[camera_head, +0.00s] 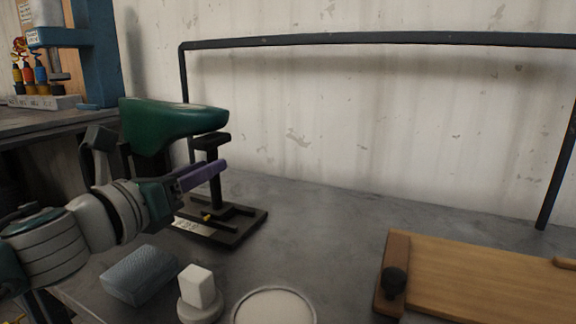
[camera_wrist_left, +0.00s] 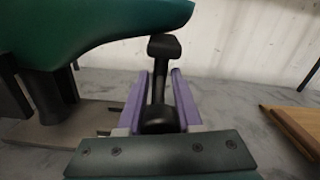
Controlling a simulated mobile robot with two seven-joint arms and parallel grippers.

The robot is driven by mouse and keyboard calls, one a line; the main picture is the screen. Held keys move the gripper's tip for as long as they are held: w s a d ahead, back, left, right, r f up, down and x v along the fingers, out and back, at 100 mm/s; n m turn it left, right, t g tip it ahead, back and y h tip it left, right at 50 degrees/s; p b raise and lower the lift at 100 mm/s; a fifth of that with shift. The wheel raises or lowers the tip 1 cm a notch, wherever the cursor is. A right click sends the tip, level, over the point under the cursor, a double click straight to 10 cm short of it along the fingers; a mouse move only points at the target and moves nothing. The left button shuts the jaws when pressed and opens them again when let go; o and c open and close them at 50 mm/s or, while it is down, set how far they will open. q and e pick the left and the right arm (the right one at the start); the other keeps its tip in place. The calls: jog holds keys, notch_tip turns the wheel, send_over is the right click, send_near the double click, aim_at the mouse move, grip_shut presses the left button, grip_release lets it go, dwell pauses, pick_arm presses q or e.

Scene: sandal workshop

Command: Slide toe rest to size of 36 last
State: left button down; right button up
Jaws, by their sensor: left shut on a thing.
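The green last (camera_head: 165,120) sits sole-up on a black stand, its toe pointing right; it also fills the upper left of the left wrist view (camera_wrist_left: 90,35). The black toe rest (camera_head: 212,141) is an upright post with a small pad on top, under the toe end. The stand's base (camera_head: 250,226) has a pale label strip and a small yellow pointer (camera_head: 207,217) near the post. My left gripper (camera_head: 221,166) is shut on the toe rest's post, with purple fingers either side of it in the left wrist view (camera_wrist_left: 161,85). The label's marks are too small to read.
A grey-blue block (camera_head: 139,275), a white block on a round base (camera_head: 199,287) and a round pale dish (camera_head: 273,307) lie along the front. A wooden board (camera_head: 480,275) is at right. A dark rail frame (camera_head: 380,39) stands behind. Mid-table is clear.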

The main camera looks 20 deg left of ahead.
pick_arm(q)
jog(key=a, duration=0.2)
jog(key=a+b, duration=0.1)
jog(key=a, duration=0.1)
jog(key=shift+w+f+b, duration=0.15)
jog(key=shift+f+b, duration=0.05)
jog(key=shift+b, duration=0.1)
jog(key=shift+a+r, duration=0.1)
jog(key=shift+a, duration=0.2)
jog(key=c, duration=0.6)
grip_release()
